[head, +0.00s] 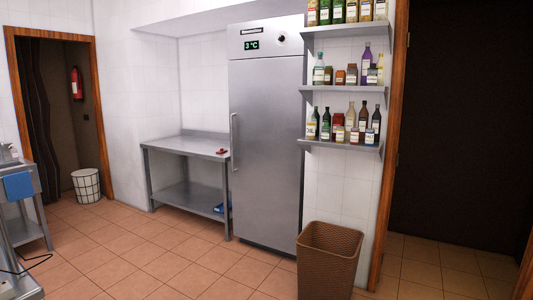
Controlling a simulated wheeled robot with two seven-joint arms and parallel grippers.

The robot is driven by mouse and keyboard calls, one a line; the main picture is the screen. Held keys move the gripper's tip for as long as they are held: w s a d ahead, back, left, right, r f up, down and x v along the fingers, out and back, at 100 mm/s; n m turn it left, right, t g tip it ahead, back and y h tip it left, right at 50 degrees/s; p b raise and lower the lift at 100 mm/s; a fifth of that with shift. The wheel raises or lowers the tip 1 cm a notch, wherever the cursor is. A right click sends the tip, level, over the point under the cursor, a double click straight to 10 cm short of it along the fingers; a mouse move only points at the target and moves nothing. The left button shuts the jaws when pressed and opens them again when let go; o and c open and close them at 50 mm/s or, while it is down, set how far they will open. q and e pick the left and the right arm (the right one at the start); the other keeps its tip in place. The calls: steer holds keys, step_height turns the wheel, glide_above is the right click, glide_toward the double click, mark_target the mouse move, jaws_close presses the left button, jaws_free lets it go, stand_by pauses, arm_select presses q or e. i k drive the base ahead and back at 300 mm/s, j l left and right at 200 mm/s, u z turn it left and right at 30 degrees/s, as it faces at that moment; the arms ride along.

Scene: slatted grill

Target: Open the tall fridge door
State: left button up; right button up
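The tall fridge (267,140) stands against the back wall in the middle of the head view. Its single grey steel door looks shut. A vertical bar handle (233,141) runs along the left edge of the door. A panel at the top shows a green 3 °C display (251,45) and a dark round knob. Neither of my grippers shows in this view.
A steel table (185,147) with a lower shelf stands directly left of the fridge. A brown wicker basket (328,262) stands on the floor at the fridge's front right. Wall shelves with bottles (342,88) hang at right. Tiled floor (170,255) before the fridge is clear.

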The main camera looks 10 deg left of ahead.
mark_target(266, 104)
steer(key=i+j+u, duration=0.25)
steer(key=i, duration=0.15)
steer(key=i+j+u, duration=0.25)
steer(key=i, duration=0.15)
steer(key=i+u, duration=0.25)
steer(key=i, duration=0.15)
steer(key=i+u, duration=0.15)
steer(key=i, duration=2.4)
